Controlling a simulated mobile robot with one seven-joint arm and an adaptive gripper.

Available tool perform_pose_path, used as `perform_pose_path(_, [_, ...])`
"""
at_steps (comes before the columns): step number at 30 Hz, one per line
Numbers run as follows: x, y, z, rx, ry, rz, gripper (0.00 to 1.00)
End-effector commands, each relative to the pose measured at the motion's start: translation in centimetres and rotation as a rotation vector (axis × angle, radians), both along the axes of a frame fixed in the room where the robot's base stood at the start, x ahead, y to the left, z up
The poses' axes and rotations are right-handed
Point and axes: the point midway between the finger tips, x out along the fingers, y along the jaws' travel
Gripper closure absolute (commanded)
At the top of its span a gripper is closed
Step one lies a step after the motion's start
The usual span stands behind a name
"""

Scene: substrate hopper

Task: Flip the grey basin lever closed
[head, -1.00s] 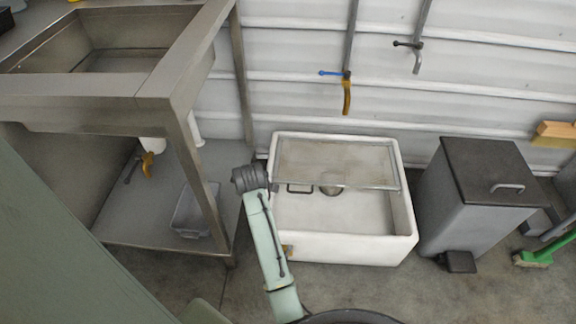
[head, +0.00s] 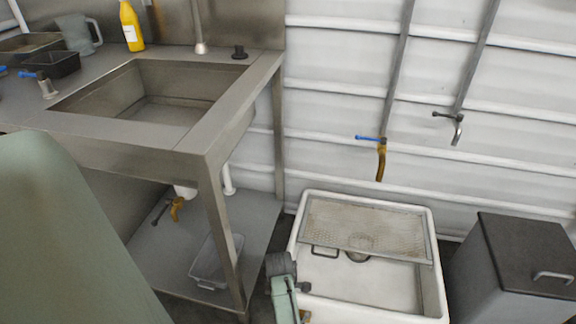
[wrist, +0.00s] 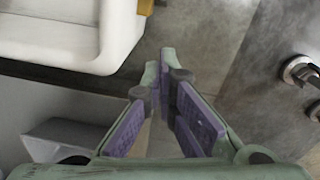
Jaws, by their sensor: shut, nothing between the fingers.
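The white floor basin (head: 395,303) stands at the lower right of the head view with a mesh screen (head: 385,228) across its back. A brass fitting at its front left shows partly at the bottom edge. In the wrist view the basin (wrist: 60,35) fills the upper left, and a brass piece (wrist: 154,5) with a small grey end (wrist: 146,7) beside it is cut off at the top; this may be the grey lever. Its full position cannot be told. My gripper (wrist: 160,70) is shut and empty, below and apart from that piece.
A steel sink bench (head: 185,150) stands left, with a brass valve (head: 177,208) and a grey tub (head: 215,262) beneath. A blue-levered tap (head: 380,155) and a dark-levered tap (head: 457,128) hang on the wall. A grey bin (head: 510,265) stands right of the basin.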

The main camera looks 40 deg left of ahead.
Motion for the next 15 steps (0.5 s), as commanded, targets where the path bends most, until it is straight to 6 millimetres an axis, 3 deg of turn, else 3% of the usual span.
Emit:
perform_pose_path(10, [0.3,0.0,-7.6,-0.003,0.002,0.001,1.00])
perform_pose_path(15, [1.8,-1.5,-8.4,0.000,0.000,-0.004,1.00])
